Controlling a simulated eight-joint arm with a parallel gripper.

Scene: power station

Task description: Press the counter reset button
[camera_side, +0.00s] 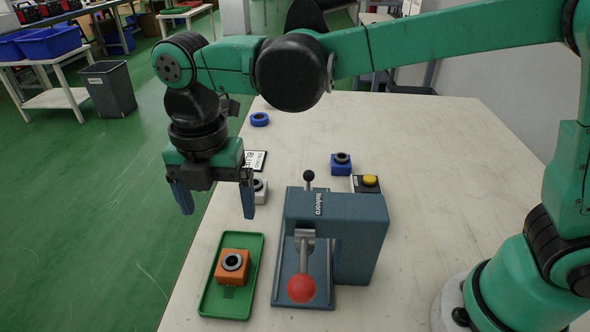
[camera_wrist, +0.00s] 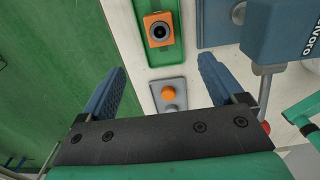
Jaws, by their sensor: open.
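In the wrist view an orange domed button (camera_wrist: 169,93) sits on a small grey plate (camera_wrist: 181,87) on the table. It shows between my fingers, below the green tray in the picture. No readable label tells which is the counter reset button. My gripper (camera_side: 214,205) is open and empty, its fingers pointing down, high above the table's left part. It also shows in the wrist view (camera_wrist: 162,72). Its height above the orange button is hard to judge.
The green tray (camera_side: 209,300) holds an orange block (camera_side: 232,266) with a ring. The blue-grey press (camera_side: 348,235) with its red lever ball (camera_side: 301,289) stands right of it.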

